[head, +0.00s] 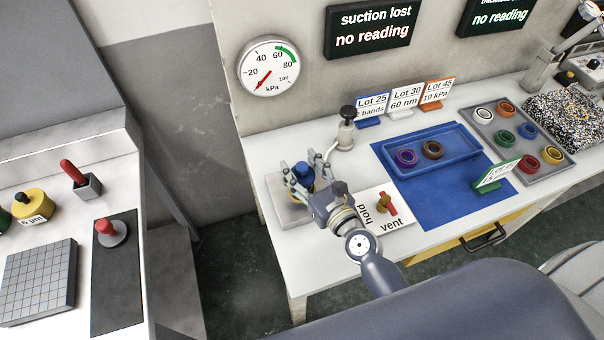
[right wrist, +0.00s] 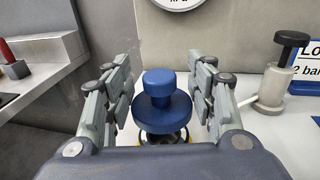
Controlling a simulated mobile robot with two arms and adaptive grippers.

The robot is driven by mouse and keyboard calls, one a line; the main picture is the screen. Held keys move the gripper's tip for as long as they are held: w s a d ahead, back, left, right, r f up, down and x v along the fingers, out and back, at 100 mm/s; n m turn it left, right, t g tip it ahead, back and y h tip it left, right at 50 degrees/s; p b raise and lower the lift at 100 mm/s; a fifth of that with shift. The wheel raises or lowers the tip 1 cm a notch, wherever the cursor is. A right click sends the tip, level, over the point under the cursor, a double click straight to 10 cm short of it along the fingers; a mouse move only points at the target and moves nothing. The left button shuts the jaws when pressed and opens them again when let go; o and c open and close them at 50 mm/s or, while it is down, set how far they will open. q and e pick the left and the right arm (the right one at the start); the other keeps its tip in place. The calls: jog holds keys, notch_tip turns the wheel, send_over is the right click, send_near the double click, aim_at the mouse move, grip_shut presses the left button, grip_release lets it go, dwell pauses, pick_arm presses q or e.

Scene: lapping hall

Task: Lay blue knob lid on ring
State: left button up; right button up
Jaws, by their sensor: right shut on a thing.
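The blue knob lid (head: 301,169) has a round knob over a wider disc; it also shows upright in the right wrist view (right wrist: 160,100). My right gripper (head: 305,176) is shut on it, with a finger on each side of the disc (right wrist: 163,105). Below the lid, in the right wrist view, part of a round rim with a dark inside and some yellow (right wrist: 186,139) shows; the lid hides most of it. I cannot tell whether the lid touches it. A pale grey plate (head: 284,207) lies under the gripper. My left gripper is not in view.
A hold/vent panel (head: 397,211) with a red and yellow knob is right of the gripper. A dark-topped pump bottle (head: 346,133) stands behind. A blue tray (head: 464,155) holds purple and brown rings; a grey tray (head: 482,130) holds several more. The gauge (head: 268,67) needle points low.

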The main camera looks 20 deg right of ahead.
aim_at(302, 178)
notch_tip(302, 178, down, 3)
jog(key=shift+f+b, duration=0.1)
jog(key=shift+b, duration=0.8)
jog(key=shift+f, duration=0.1)
jog(key=shift+f, duration=0.15)
jog(key=o, duration=1.3)
jog(key=shift+s, duration=0.1)
